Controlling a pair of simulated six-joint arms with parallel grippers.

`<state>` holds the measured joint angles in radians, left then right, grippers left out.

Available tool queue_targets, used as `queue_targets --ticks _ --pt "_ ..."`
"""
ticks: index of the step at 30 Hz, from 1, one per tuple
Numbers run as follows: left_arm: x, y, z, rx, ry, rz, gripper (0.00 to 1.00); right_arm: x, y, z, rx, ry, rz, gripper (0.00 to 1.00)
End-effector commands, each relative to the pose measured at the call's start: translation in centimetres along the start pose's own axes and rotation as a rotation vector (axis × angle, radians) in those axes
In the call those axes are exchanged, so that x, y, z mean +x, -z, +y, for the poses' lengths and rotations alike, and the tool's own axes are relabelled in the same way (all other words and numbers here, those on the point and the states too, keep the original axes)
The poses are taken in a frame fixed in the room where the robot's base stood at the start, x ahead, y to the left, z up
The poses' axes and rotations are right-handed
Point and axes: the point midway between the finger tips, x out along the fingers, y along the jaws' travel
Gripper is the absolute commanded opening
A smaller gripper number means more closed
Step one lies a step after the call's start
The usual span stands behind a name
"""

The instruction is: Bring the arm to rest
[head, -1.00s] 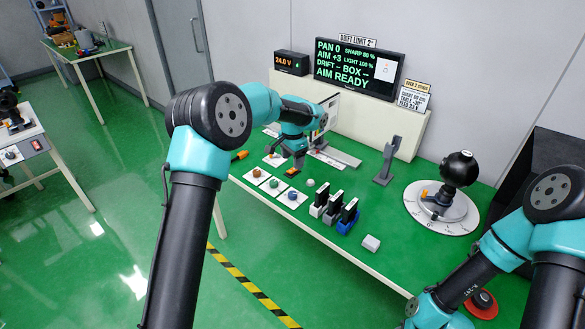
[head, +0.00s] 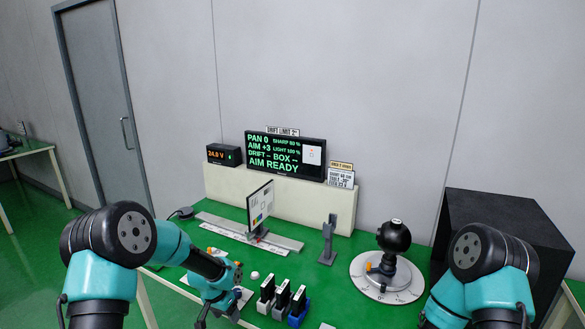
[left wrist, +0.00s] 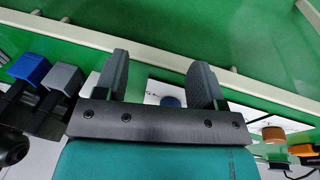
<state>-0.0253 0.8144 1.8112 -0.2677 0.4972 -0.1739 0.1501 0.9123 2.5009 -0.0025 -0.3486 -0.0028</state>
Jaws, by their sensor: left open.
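My left arm reaches in from the left of the head view. Its gripper (head: 217,314) points down near the front part of the green table (head: 345,300), left of the upright black modules, and is partly cut off by the bottom edge.
Black modules stand in holders (head: 282,300), right of the left gripper. A black ball on a round dial base (head: 358,278), a grey stand (head: 328,240) and a chart panel (head: 260,208) stand farther back. The display (head: 285,155) reads "AIM READY". A black box (head: 510,225) stands at right.

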Motion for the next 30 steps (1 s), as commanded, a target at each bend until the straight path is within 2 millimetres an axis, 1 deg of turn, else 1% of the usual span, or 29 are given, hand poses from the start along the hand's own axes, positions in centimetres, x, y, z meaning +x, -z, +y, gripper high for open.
queue_targets --ticks 1,2,3,5,6,7,8,9,11,12,15,16,18,21,30 --pt "2.0 -2.4 0.6 -0.041 -0.026 0.000 0.63 0.0 0.0 0.0 0.000 0.000 0.000 0.43" --pt "3.1 -3.6 1.0 -0.068 -0.039 0.007 0.63 0.0 0.0 0.0 0.000 0.000 0.000 0.43" --pt "4.3 -5.3 1.5 -0.107 -0.055 0.014 0.63 0.0 0.0 0.0 0.000 0.000 0.000 0.43" --pt "6.1 -8.0 2.4 -0.164 -0.077 0.023 0.63 0.0 0.0 0.0 0.000 0.000 0.000 0.43" --pt "7.2 -9.9 3.0 -0.204 -0.090 0.028 0.63 0.0 0.0 0.0 0.000 0.000 0.000 0.43" --pt "7.9 -11.3 3.5 -0.234 -0.098 0.031 0.63 0.0 0.0 0.0 0.000 0.000 0.000 0.43" --pt "8.5 -12.7 4.0 -0.264 -0.105 0.034 0.63 0.0 0.0 0.0 0.000 0.000 0.000 0.43" --pt "9.2 -14.6 4.6 -0.308 -0.112 0.038 0.63 0.0 0.0 0.0 0.000 0.000 0.000 0.43" --pt "10.0 -17.4 5.7 -0.370 -0.120 0.041 0.63 0.0 0.0 0.0 0.000 0.000 0.000 0.43" --pt "10.4 -19.3 6.3 -0.411 -0.123 0.042 0.63 0.0 0.0 0.0 0.000 0.000 0.000 0.43" --pt "10.9 -23.2 7.6 -0.498 -0.122 0.047 0.63 0.0 0.0 0.0 0.000 0.000 0.000 0.43" --pt "10.9 -24.1 7.9 -0.519 -0.120 0.048 0.63 0.0 0.0 0.0 0.000 0.000 0.000 0.43" --pt "10.9 -25.7 8.4 -0.555 -0.115 0.051 0.63 0.0 0.0 0.0 0.000 0.000 0.000 0.43" --pt "10.8 -26.8 8.8 -0.581 -0.110 0.054 0.63 0.0 0.0 0.0 0.000 0.000 0.000 0.43" --pt "10.8 -26.9 8.8 -0.584 -0.109 0.056 0.63 0.0 0.0 0.0 0.000 0.000 0.000 0.43"
